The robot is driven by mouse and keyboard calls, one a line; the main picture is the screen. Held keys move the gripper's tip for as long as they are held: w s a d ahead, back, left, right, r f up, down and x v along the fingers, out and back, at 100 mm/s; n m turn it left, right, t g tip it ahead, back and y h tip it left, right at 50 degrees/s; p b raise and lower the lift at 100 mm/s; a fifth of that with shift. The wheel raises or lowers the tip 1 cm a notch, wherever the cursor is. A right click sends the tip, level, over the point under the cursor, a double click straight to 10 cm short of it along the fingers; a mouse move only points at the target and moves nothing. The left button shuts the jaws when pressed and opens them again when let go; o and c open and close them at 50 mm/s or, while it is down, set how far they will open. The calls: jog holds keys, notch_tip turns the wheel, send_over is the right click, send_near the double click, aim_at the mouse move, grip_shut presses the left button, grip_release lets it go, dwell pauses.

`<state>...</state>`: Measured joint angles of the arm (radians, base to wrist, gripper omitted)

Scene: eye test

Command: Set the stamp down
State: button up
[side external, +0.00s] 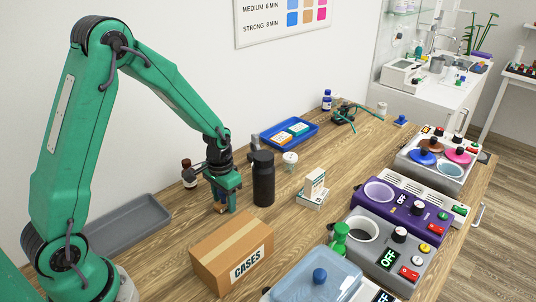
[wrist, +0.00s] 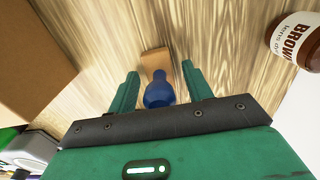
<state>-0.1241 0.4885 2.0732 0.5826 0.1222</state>
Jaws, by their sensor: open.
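The stamp has a blue rounded handle (wrist: 159,92) and a light wooden block (wrist: 156,60) at its far end in the wrist view. In the side view the stamp (side external: 218,207) is mostly hidden by my green gripper (side external: 225,205). Its block appears to rest on the wooden table. My gripper is open in the wrist view (wrist: 160,72), with one finger on each side of the stamp. A gap shows between each finger and the stamp.
A brown bottle (side external: 188,174) stands to the left, also in the wrist view (wrist: 297,40). A black bottle (side external: 263,180) stands close at right. A cardboard box (side external: 222,243) is in front. A grey tray (side external: 128,222) lies left.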

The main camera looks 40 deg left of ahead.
jog(key=shift+r, duration=0.15)
notch_tip(320, 180, up, 12)
jog(key=shift+f, duration=0.15)
jog(key=shift+r, duration=0.2)
dwell(0.4)
jog(key=shift+r, duration=0.1)
dwell(0.4)
jog(key=shift+s+d+r, duration=0.1)
jog(key=shift+s+r, duration=0.05)
jog(key=shift+r, duration=0.05)
jog(key=s+d+r+t, duration=0.2)
jog(key=s+r, duration=0.3)
jog(key=s, duration=0.3)
jog(key=s+d+r+t, duration=0.2)
jog(key=s+r+t, duration=0.1)
jog(key=s+r, duration=0.3)
jog(key=shift+s+d+t, duration=0.3)
jog(key=shift+s+d, duration=0.05)
jog(key=shift+s, duration=0.9)
